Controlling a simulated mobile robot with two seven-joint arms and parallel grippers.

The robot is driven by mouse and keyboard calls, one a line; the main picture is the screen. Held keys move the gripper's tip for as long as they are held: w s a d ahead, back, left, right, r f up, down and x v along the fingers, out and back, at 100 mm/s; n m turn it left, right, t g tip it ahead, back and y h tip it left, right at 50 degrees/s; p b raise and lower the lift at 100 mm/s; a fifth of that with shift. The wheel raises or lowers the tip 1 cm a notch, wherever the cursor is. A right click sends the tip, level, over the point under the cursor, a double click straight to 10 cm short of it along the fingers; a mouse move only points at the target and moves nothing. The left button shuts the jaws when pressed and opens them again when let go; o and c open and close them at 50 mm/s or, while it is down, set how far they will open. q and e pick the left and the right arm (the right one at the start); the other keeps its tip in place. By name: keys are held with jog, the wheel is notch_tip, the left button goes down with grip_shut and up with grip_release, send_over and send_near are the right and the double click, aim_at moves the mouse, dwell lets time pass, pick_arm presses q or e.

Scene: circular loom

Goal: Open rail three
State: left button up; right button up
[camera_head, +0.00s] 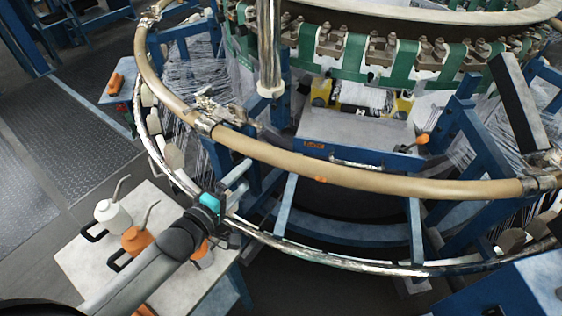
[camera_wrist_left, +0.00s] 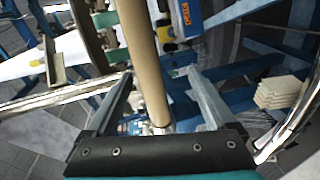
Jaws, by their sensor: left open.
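A tan curved rail (camera_head: 370,181) with metal joints runs across the front of the circular loom. One metal joint (camera_head: 205,123) is at its left and another (camera_head: 541,184) at its right. No number shows, so I cannot tell which section is rail three. My left gripper (camera_head: 243,178) is in front of and just below the rail, near the left joint, open and empty. In the left wrist view the rail (camera_wrist_left: 138,45) runs between the two spread fingers in the picture; I cannot tell whether it is within their reach. My right gripper is not in view.
A chrome lower ring (camera_head: 350,265) curves below the rail. A vertical chrome post (camera_head: 269,45) stands behind it. A side table (camera_head: 85,262) with white (camera_head: 112,215) and orange (camera_head: 137,240) oil cans is left of my arm. Blue frame bars fill the space behind.

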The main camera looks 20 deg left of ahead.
pick_arm(q)
jog(key=w+d+t+h+b, duration=0.1)
jog(key=w+d+b, duration=0.4)
jog(key=w, duration=0.6)
jog(key=shift+w+d+r+t+h, duration=0.25)
jog(key=shift+d+r+t+h, duration=0.2)
jog(key=shift+d+h, duration=0.3)
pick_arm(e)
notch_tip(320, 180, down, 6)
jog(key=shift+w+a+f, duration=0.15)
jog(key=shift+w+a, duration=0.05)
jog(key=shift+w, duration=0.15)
pick_arm(q)
grip_shut()
